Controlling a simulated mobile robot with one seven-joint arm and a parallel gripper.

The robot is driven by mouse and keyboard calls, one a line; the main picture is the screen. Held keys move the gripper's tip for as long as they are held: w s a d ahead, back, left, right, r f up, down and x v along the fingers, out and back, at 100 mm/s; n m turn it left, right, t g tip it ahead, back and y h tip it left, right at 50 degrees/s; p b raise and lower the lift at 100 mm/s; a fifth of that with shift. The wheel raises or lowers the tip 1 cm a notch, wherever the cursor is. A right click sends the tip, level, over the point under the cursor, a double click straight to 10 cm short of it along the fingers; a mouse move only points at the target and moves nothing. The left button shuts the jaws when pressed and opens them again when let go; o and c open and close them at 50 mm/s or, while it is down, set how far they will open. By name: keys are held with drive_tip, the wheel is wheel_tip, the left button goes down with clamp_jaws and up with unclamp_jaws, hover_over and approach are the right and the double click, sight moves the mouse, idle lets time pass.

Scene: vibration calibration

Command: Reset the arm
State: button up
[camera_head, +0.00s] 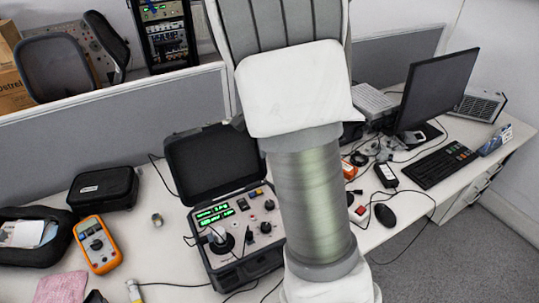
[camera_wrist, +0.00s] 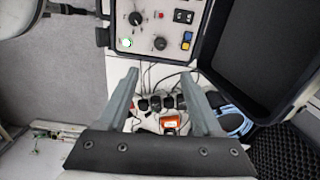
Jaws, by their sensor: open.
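My own arm stands upright through the middle of the head view and hides part of the desk; my gripper cannot be made out there. In the wrist view my gripper (camera_wrist: 160,76) has its two grey fingers spread apart, with nothing held between them. The calibrator case (camera_head: 235,232) stands open on the desk, left of my arm, with lit green displays, knobs and a raised black lid. In the wrist view its control panel (camera_wrist: 155,38) lies beyond the fingertips, with a lit green spot.
The desk (camera_head: 178,258) also holds an orange meter (camera_head: 97,244), a black pouch (camera_head: 103,188), a monitor (camera_head: 438,88), a keyboard (camera_head: 440,166) and a mouse (camera_head: 385,215). Loose cables cross it. A grey partition (camera_head: 120,123) runs behind. Power plugs (camera_wrist: 160,103) show between the fingers.

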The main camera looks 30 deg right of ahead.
drive_tip(key=s+a+r+n+t, duration=0.2)
drive_tip(key=s+a+r+n, duration=0.4)
drive_tip(key=s+r+n, duration=0.1)
drive_tip(key=s+a+r+n+t, duration=0.3)
drive_tip(key=s+a+r+n, duration=0.3)
drive_tip(key=s+n, duration=0.4)
drive_tip(key=shift+s+r+t, duration=0.3)
drive_tip(key=shift+s+r, duration=0.1)
drive_tip(key=shift+s, duration=0.45)
